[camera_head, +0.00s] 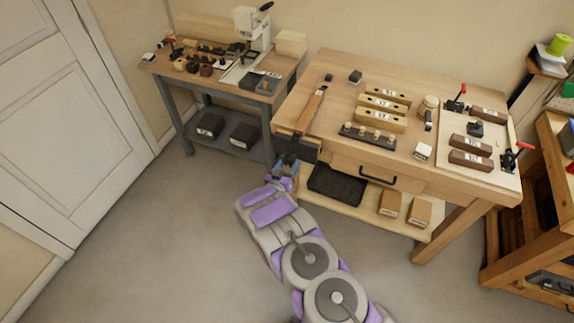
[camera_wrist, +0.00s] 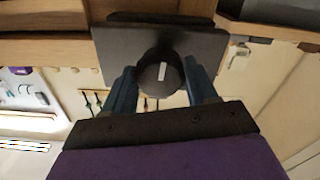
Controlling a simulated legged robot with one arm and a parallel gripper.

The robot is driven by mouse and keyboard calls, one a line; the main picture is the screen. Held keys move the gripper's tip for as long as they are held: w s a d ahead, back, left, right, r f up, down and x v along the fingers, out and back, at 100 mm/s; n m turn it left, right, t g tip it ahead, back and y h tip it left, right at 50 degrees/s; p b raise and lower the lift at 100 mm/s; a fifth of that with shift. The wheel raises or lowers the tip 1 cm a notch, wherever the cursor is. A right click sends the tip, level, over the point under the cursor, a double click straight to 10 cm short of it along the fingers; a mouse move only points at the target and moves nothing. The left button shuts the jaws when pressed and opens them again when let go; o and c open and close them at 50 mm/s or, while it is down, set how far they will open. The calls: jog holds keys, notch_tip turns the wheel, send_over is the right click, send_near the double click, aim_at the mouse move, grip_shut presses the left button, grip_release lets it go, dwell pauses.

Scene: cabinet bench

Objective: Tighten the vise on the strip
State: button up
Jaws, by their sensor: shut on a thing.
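The vise (camera_head: 300,146) is a dark block on the bench's front left edge. A long brown wooden strip (camera_head: 311,108) lies on the bench top, its near end at the vise. In the wrist view, the vise's dark plate (camera_wrist: 112,48) faces me with a round dark knob (camera_wrist: 161,76) in front. The knob has a white mark, roughly upright. My gripper (camera_wrist: 160,82) has its blue fingers shut on the knob, one on each side. In the head view, my gripper (camera_head: 287,164) is just below and in front of the vise. The strip's clamped end is hidden.
The wooden bench (camera_head: 345,75) holds labelled blocks, a dark peg rack (camera_head: 368,137) and a board with red-handled clamps. A drawer handle (camera_head: 377,179) and a black tray (camera_head: 337,185) are right of my gripper. A second bench (camera_head: 222,85) stands left. The floor is clear.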

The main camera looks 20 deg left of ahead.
jog(key=shift+m, duration=0.3)
jog(key=shift+a+p, duration=0.1)
jog(key=shift+p, duration=0.2)
jog(key=shift+m, duration=0.4)
jog(key=shift+m+p, duration=0.3)
jog(key=shift+p, duration=0.1)
jog(key=shift+m+p, duration=1.5)
jog(key=shift+m, duration=0.2)
jog(key=o, duration=0.9)
jog(key=shift+a+f, duration=0.1)
